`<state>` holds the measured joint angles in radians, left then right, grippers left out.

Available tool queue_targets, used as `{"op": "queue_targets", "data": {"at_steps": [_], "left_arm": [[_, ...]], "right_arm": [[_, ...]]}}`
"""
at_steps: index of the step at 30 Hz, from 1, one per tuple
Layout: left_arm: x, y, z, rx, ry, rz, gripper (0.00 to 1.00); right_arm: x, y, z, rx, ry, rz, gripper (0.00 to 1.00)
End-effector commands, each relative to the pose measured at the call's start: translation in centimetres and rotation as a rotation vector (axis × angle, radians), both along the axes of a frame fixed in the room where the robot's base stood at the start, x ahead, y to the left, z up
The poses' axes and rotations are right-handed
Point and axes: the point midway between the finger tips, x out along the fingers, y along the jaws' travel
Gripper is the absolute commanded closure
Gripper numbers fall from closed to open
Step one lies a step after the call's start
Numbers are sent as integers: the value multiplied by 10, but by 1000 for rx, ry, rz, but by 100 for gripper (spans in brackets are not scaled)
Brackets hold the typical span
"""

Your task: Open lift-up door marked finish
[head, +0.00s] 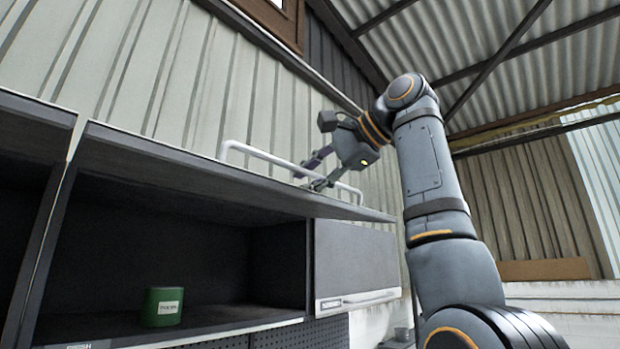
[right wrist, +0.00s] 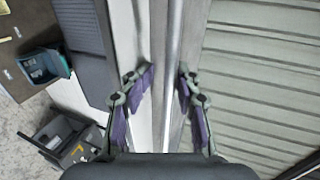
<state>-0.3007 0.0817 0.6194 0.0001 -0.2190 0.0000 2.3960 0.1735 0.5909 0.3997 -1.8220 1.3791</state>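The lift-up door (head: 170,172) is raised, its dark underside showing above the open compartment. A label that seems to read finish (head: 88,345) is partly cut off at the bottom edge of the head view. The door's long pale bar handle (head: 262,156) runs along its raised edge. My right gripper (head: 316,182) is at the handle's right part. In the right wrist view, the purple-padded fingers (right wrist: 164,88) stand apart, with a pale bar (right wrist: 172,50) running between them; I cannot tell whether they touch it. My left gripper is not in view.
A green can (head: 162,306) stands inside the open compartment. To the right is a closed cabinet door (head: 355,262) with its own handle. A corrugated wall (head: 190,80) rises behind. Bins (right wrist: 68,142) show low in the right wrist view.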

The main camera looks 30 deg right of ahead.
Motion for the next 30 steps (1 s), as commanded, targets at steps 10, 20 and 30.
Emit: {"op": "queue_targets", "data": {"at_steps": [10,20,30], "left_arm": [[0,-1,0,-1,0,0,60],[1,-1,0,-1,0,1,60],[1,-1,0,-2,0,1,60]], "right_arm": [[-56,-20,22,1,-4,-1,67],[-105,-38,40,0,-1,0,67],[-108,-39,41,0,-1,-1,67]]}}
